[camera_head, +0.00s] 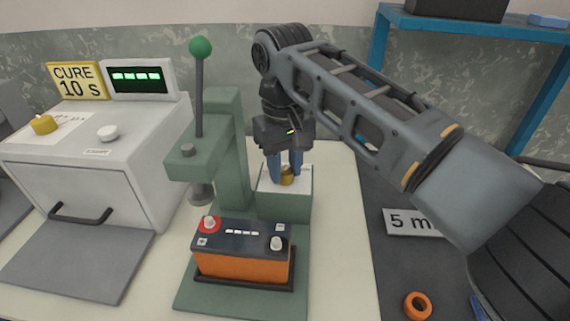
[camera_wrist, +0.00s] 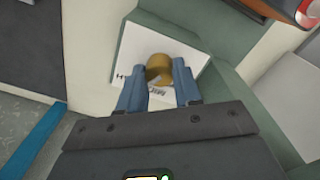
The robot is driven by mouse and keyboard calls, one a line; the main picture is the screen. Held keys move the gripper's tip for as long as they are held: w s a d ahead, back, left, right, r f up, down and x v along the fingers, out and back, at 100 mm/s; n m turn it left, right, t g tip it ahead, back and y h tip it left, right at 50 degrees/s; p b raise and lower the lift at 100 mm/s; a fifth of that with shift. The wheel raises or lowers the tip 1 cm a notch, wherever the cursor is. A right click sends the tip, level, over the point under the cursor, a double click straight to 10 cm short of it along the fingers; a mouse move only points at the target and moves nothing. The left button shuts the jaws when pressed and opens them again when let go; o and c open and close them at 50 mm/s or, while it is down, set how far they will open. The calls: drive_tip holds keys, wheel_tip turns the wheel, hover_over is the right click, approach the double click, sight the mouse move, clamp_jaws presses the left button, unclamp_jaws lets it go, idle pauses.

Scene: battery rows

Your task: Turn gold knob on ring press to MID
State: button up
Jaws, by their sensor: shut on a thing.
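The gold knob (camera_head: 287,176) sits on a white label plate (camera_head: 301,185) on top of the green box beside the ring press (camera_head: 232,150). My gripper (camera_head: 286,172) points down at it with blue fingers on both sides. In the wrist view the gold knob (camera_wrist: 159,68) is between the fingertips of my gripper (camera_wrist: 158,80), which is shut on it. Part of the plate's lettering shows, with "MID" partly legible below the knob; the fingers hide the rest. I cannot tell the knob's setting.
An orange and black battery (camera_head: 243,252) stands on the press base in front. A cure oven (camera_head: 90,150) with another gold knob (camera_head: 44,124) is at left. An orange ring (camera_head: 417,306) and a "5 m" sign (camera_head: 408,222) lie on the dark mat at right.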

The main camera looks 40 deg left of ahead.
drive_tip(key=c, duration=0.4)
drive_tip(key=shift+n+p, duration=0.3)
drive_tip(key=shift+p, duration=0.1)
drive_tip(key=n+p, duration=0.2)
drive_tip(key=n, duration=0.1)
drive_tip(key=shift+r+n+p, duration=0.1)
drive_tip(key=shift+n+p, duration=0.95)
drive_tip(key=shift+n, duration=1.45)
drive_tip(key=o, duration=1)
drive_tip(key=shift+o, duration=0.2)
